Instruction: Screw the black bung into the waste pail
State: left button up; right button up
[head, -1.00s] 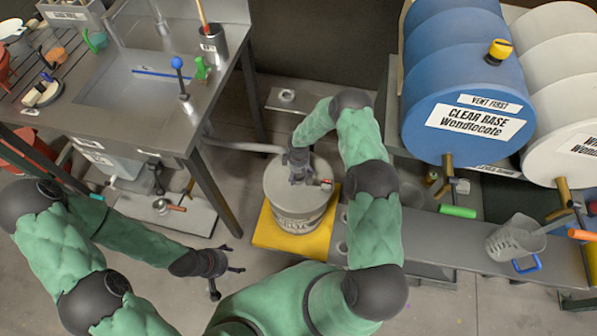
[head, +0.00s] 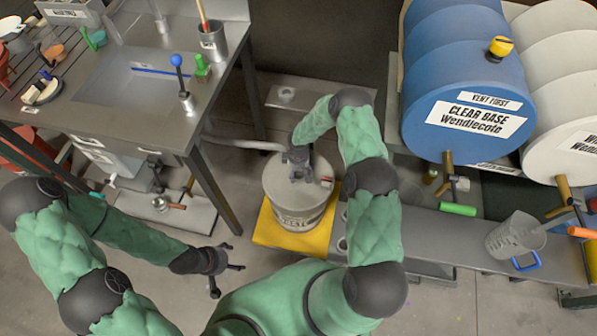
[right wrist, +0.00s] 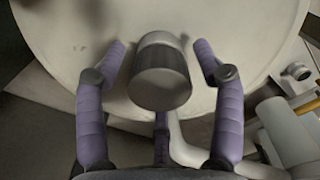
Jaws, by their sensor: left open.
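The waste pail (head: 296,207) is a pale, lettered bucket standing upright on a yellow base. My right gripper (head: 298,176) is over its top. In the right wrist view the black bung (right wrist: 161,82), a dark grey cylinder with a lighter end, stands out against the pail's pale round top (right wrist: 80,45). The fingers of my right gripper (right wrist: 160,62) are spread around the bung, with a gap on each side. How the bung meets its opening is hidden. My left gripper (head: 226,268) is open and empty above the floor, left of the pail.
A steel sink bench (head: 120,110) stands at the left. A blue drum (head: 463,85) and a white drum (head: 560,95) lie at the right. A clear jug (head: 512,238) stands on the ledge (head: 430,235) below them. A red-tipped fitting (head: 326,182) is close beside my right gripper.

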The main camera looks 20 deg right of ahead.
jog(key=n, duration=0.2)
jog(key=shift+n, duration=0.3)
jog(key=n, duration=0.4)
jog(key=c, duration=1.1)
jog(key=shift+f+m+b, duration=0.15)
jog(key=shift+m+b, duration=0.65)
jog(key=m+b, duration=0.2)
jog(key=m, duration=0.4)
jog(key=shift+m, duration=0.3)
jog(key=m, duration=0.5)
